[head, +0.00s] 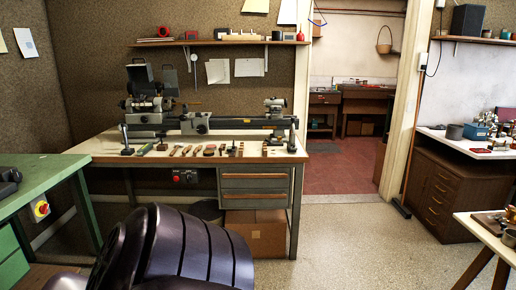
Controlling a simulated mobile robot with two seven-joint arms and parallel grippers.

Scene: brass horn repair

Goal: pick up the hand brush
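I cannot make out a hand brush for sure. A row of small hand tools (186,150), some with wooden handles, lies along the front of the workbench (110,150) against the far wall. They are too small to tell whether one is a brush. Neither of my grippers is in view.
A lathe (200,122) stands on the workbench. A green table (40,172) is at the left, a wooden table (490,228) at the lower right, and a dark drawer cabinet (440,185) behind it. A cardboard box (258,235) sits under the workbench. The speckled floor (360,235) is open centre-right.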

